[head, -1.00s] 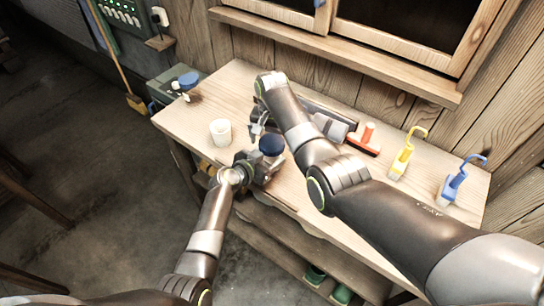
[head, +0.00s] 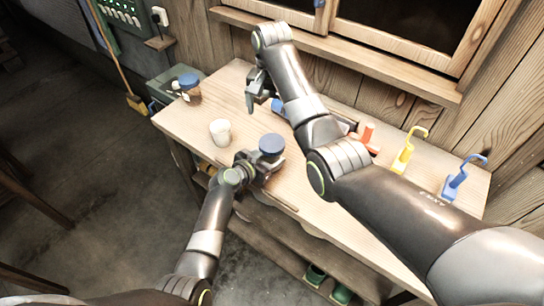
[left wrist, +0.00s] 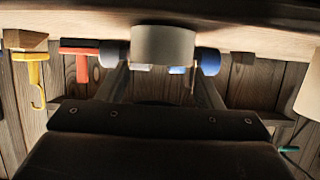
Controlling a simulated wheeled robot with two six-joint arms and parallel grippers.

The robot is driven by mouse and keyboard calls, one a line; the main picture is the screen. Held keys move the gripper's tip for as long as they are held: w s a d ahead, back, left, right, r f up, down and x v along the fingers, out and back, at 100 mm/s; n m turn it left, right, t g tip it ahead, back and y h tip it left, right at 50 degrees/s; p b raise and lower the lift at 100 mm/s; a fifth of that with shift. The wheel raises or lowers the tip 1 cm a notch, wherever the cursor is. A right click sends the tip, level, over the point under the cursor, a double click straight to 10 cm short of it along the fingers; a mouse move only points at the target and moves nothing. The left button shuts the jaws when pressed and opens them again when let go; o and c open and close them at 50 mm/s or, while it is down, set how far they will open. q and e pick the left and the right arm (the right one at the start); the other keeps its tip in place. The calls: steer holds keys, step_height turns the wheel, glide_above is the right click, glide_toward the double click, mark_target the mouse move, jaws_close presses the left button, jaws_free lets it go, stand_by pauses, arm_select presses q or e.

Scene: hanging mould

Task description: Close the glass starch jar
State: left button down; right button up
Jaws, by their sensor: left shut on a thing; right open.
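Most of the jar's body is hidden by the jaws. In the left wrist view a pale grey cylinder (left wrist: 164,46) shows between the fingers. My right gripper (head: 256,93) is open and empty over the back of the bench, apart from the jar.
Another blue-lidded jar (head: 189,90) is at the back left.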

arm_select(q)
steer(key=shift+c, duration=1.6)
jaws_free()
steer(key=shift+s, duration=0.1)
steer(key=b+v, duration=0.2)
steer(key=v, duration=1.5)
steer(key=shift+a+b, duration=0.2)
steer(key=shift+b, duration=0.15)
steer(key=shift+s, duration=0.1)
